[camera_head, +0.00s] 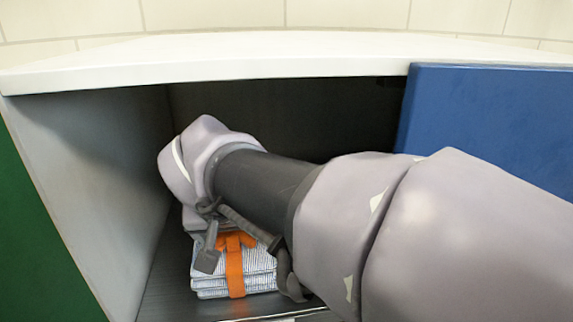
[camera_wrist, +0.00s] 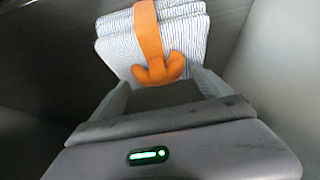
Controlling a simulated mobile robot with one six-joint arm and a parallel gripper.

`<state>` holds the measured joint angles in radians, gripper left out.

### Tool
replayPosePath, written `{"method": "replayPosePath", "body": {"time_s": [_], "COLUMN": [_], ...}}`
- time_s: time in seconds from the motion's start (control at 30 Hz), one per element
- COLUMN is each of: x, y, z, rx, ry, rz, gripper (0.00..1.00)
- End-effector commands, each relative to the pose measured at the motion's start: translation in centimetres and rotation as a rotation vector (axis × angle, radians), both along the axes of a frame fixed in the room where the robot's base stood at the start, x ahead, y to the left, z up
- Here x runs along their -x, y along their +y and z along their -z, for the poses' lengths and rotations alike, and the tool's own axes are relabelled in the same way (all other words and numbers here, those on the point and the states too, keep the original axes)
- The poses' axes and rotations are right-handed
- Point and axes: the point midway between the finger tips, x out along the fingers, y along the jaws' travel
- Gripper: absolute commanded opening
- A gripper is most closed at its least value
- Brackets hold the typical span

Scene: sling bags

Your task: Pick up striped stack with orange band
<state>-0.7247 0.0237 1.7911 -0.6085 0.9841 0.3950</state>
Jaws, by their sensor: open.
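The striped stack (camera_head: 262,270) is a pile of folded, blue-and-white striped cloth with an orange band (camera_head: 235,270) tied around it. It lies on the dark floor of the cabinet, partly hidden behind my arm in the head view. In the wrist view the stack (camera_wrist: 190,40) sits just beyond my gripper (camera_wrist: 165,85), with the knot of the orange band (camera_wrist: 157,68) facing me between the fingers. My gripper is open, its two fingers apart at the near edge of the stack. I cannot tell whether the fingers touch the cloth.
The cabinet has a white top (camera_head: 250,58), a grey left side wall (camera_head: 95,170) and a dark floor (camera_head: 165,285). A blue door panel (camera_head: 490,120) stands at the right. In the wrist view a pale wall (camera_wrist: 285,80) is close on the right.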

Motion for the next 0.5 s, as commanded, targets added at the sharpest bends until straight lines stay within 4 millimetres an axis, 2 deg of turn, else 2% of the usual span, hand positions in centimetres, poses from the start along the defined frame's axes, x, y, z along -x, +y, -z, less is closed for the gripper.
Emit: {"method": "replayPosePath", "body": {"time_s": [0.03, 0.2, 0.5], "x": [-0.21, -0.19, -0.17], "y": [0.03, 0.04, 0.03], "z": [0.5, 0.2, 0.2], "rx": [0.0, 0.0, 0.0], "ry": [0.0, -0.001, -0.001], "rz": [0.0, 0.0, 0.0], "gripper": [0.89, 0.87, 0.28]}}
